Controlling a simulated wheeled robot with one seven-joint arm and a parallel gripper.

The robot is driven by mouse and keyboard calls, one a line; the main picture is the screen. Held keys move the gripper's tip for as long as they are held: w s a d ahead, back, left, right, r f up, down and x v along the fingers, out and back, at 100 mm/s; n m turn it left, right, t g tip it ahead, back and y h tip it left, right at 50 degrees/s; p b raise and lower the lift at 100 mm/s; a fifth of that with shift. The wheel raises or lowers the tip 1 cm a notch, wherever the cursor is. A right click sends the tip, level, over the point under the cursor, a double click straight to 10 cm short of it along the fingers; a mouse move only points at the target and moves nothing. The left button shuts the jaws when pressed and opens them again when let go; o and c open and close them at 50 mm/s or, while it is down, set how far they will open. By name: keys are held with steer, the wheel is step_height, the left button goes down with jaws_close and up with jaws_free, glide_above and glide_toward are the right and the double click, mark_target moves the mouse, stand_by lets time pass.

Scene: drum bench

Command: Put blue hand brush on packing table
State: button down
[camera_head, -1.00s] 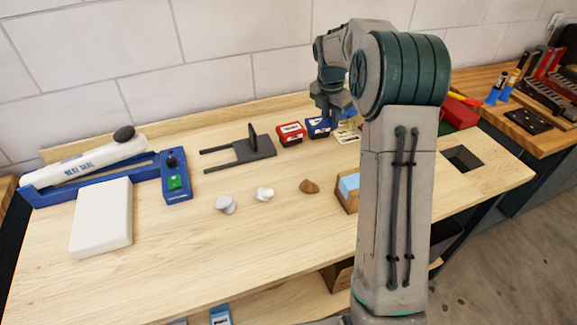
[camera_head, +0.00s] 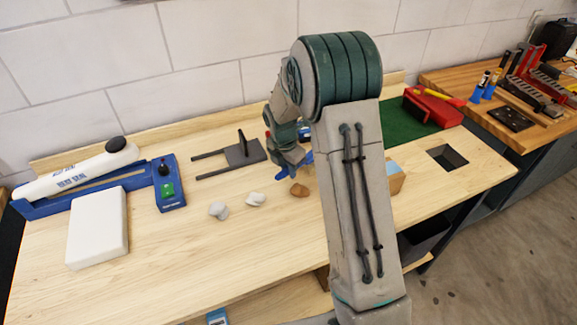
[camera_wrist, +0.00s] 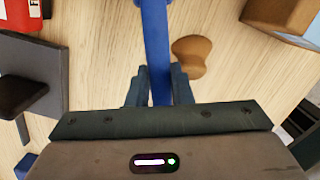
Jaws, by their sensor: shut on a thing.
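My gripper (camera_wrist: 158,88) is shut on the blue hand brush (camera_wrist: 156,40). In the wrist view the brush shows as a long blue bar running between the fingers and out of the top edge. In the head view only a small blue part of the brush (camera_head: 308,157) shows beside my gripper (camera_head: 293,160), and my arm hides much of that area. The gripper is over the light wooden table (camera_head: 170,250), which I take for the packing table. I cannot tell whether the brush touches the table.
A brown lump (camera_head: 299,190) lies close to the gripper, with two pale lumps (camera_head: 218,210) further left. A black bracket (camera_head: 238,152), a blue-and-white sealer (camera_head: 75,180) and a white block (camera_head: 97,228) stand left.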

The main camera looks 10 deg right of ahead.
steer(key=shift+s+f+b, duration=0.2)
steer(key=shift+f+b, duration=0.3)
steer(key=shift+f, duration=0.2)
steer(key=c, duration=1.4)
jaws_free()
steer(key=shift+o, duration=0.5)
steer(key=shift+w+d+f, duration=0.1)
steer(key=shift+w+d, duration=0.05)
